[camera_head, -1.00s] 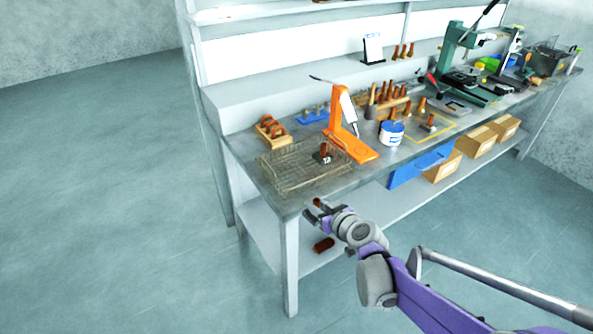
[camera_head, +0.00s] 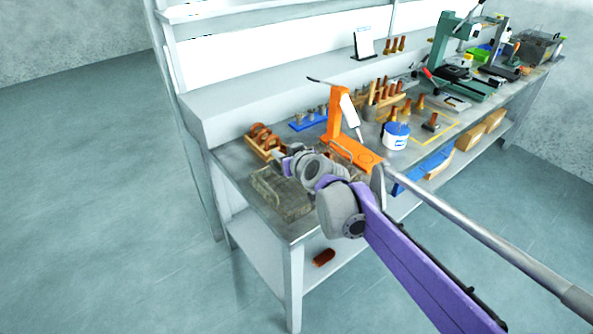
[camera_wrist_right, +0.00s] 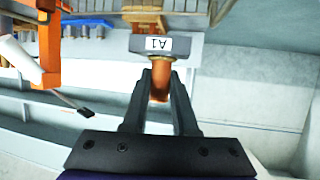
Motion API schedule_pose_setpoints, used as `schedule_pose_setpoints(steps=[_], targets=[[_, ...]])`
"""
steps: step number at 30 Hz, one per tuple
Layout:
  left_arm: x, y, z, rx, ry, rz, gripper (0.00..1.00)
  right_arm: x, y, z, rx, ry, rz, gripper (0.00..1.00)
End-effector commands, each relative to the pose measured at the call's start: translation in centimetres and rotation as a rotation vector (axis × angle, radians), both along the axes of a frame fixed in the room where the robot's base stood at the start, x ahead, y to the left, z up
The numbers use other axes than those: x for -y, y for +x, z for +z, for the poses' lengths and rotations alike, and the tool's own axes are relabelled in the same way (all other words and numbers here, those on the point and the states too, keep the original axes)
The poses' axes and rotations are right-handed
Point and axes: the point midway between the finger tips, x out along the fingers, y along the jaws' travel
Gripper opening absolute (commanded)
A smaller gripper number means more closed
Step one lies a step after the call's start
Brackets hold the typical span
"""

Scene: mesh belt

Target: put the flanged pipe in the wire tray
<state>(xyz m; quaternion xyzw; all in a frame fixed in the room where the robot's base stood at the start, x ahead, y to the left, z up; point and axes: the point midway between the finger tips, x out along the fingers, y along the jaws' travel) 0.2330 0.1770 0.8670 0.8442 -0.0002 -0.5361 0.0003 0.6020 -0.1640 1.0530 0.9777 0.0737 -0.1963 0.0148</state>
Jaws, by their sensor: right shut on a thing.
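The wire tray (camera_head: 284,208) sits at the near left corner of the bench, partly hidden by my right arm. My right gripper (camera_head: 287,165) is over the tray area in the head view, its fingertips hard to make out. In the right wrist view, my right gripper (camera_wrist_right: 160,82) is shut on the copper tube of the flanged pipe (camera_wrist_right: 160,66). Its grey flange bears a label that reads A1 upside down. Whether the pipe touches the tray cannot be told. My left gripper is not in view.
A wooden rack with copper parts (camera_head: 264,142) stands behind the tray. An orange stand (camera_head: 340,128) and a white-blue tub (camera_head: 395,136) stand to the right. A reddish-brown object (camera_head: 324,258) lies on the lower shelf.

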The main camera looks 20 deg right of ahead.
Motion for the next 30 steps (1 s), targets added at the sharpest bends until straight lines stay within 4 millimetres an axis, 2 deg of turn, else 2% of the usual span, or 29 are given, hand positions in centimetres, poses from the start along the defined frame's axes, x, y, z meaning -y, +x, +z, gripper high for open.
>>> schedule_pose_setpoints(steps=[4, 10, 17, 23, 30], targets=[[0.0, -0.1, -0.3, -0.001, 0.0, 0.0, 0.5, 0.0, 0.0, -1.4, 0.0, 0.0, 0.0, 0.0], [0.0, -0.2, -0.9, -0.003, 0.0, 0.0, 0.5, 0.0, 0.0, -5.1, 0.0, 0.0, 0.0, 0.0], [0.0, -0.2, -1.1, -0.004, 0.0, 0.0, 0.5, 0.0, 0.0, -6.9, 0.0, 0.0, 0.0, 0.0], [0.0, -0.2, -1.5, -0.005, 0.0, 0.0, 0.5, 0.0, 0.0, -9.7, 0.0, 0.0, 0.0, 0.0], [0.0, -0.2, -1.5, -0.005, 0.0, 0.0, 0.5, 0.0, 0.0, -10.0, 0.001, 0.0, 0.0, 0.0]])
